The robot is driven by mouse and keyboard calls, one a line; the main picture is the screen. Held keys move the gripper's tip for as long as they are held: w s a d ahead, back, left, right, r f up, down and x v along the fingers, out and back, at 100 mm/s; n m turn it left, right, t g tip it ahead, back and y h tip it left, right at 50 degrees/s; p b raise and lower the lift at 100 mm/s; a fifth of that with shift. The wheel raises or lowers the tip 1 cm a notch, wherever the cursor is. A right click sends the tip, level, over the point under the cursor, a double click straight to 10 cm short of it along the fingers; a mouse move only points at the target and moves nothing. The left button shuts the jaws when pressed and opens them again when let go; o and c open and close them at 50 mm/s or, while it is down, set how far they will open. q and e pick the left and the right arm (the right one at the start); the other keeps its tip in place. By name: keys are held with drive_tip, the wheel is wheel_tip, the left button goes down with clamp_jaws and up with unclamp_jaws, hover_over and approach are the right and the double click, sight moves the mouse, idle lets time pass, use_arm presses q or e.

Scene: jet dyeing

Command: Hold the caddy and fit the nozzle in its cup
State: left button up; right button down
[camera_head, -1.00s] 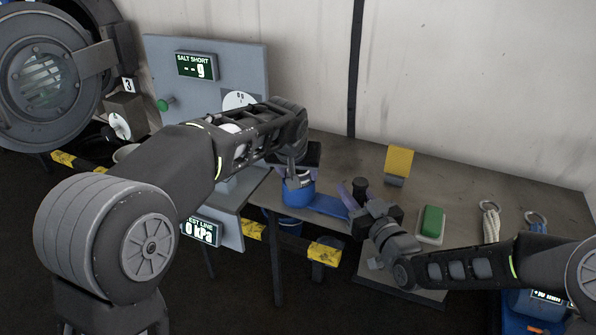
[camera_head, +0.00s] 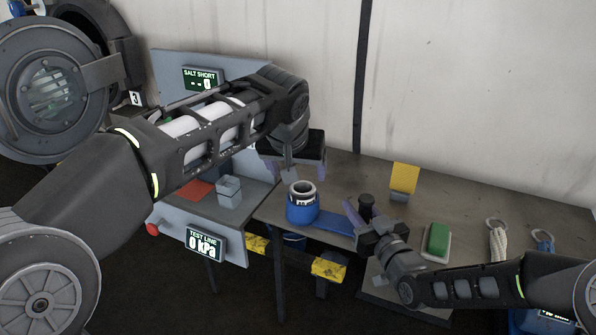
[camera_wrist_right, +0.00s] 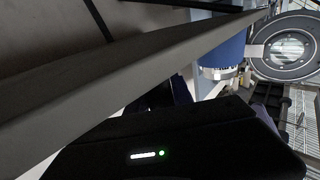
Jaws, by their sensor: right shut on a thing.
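The blue caddy (camera_head: 330,222) sits by the front edge of the grey table, with a round cup (camera_head: 302,212) at its left end and a flat arm running right. A pale ring-shaped piece (camera_head: 302,188), which looks like the nozzle, stands in the cup with its rim above it. My right gripper (camera_head: 356,226) is shut on the right end of the caddy's arm. The cup also shows in the right wrist view (camera_wrist_right: 224,48). My left gripper (camera_head: 290,168) is above and behind the cup, fingers apart, clear of the ring.
A panel stand with a grey block (camera_head: 229,191) and a TEST LINE display (camera_head: 205,244) is at left.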

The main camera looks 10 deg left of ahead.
idle(0.4)
drive_tip(key=c, duration=1)
unclamp_jaws()
drive_tip(key=shift+c, duration=0.2)
drive_tip(key=shift+s, duration=0.1)
drive_tip(key=v, duration=1.2)
